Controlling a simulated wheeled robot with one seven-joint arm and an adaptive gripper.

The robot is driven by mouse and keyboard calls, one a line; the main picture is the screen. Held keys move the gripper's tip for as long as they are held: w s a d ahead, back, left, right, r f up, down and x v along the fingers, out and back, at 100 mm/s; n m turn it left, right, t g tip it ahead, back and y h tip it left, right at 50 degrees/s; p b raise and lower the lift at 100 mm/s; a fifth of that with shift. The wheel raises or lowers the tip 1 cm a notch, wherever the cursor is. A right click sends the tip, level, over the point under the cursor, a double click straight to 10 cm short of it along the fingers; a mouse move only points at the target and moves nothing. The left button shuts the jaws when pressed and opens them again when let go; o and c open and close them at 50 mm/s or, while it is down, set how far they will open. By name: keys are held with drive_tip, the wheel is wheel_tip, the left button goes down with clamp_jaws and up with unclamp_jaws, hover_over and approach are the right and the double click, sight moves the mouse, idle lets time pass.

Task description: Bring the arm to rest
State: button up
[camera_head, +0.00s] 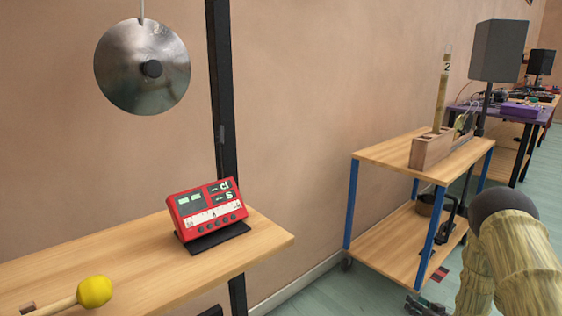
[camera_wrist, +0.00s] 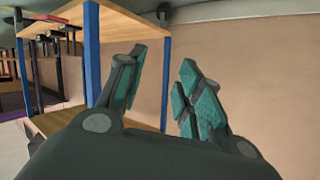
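My gripper (camera_wrist: 162,58) shows in the wrist view with its two teal-padded fingers apart and nothing between them. Dark parts that look like my gripper (camera_head: 428,306) show at the bottom edge, low in front of the wooden cart (camera_head: 385,152). The rest of the gripper is cut off by the frame there.
A wooden bench (camera_head: 120,262) at left holds a red electronic device (camera_head: 208,210) and a yellow-headed mallet (camera_head: 94,291). A metal gong (camera_head: 142,66) hangs above, beside a black post (camera_head: 222,110). A wooden block holder (camera_head: 431,149) stands on the cart. A speaker (camera_head: 498,50) stands behind.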

drive_tip(key=s+a+f+g, duration=0.2)
drive_tip(key=s+a+f, duration=0.2)
drive_tip(key=s+a, duration=0.25)
drive_tip(key=s+a+f+g+h, duration=0.1)
drive_tip(key=s+a+f+g, duration=0.15)
drive_tip(key=s+a, duration=0.4)
drive_tip(key=s+a+f+g, duration=0.2)
drive_tip(key=s+a+f, duration=0.25)
drive_tip(key=s, duration=0.45)
drive_tip(key=s+a+r+g, duration=0.1)
drive_tip(key=s+a+g, duration=0.15)
drive_tip(key=s, duration=0.75)
drive_tip(key=s+a+r+g+h, duration=0.15)
drive_tip(key=s+a, duration=0.25)
drive_tip(key=s, duration=0.6)
drive_tip(key=s+a+r+g+y, duration=0.1)
drive_tip(key=s+a+g, duration=0.2)
drive_tip(key=s, duration=0.8)
wheel_tip(320, 180, up, 31)
drive_tip(key=p, duration=3.1)
drive_tip(key=shift+w+n+h+p, duration=0.3)
drive_tip(key=shift+w+h+p, duration=0.05)
drive_tip(key=shift+w+p, duration=0.05)
drive_tip(key=shift+s+d, duration=0.1)
drive_tip(key=shift+d, duration=0.1)
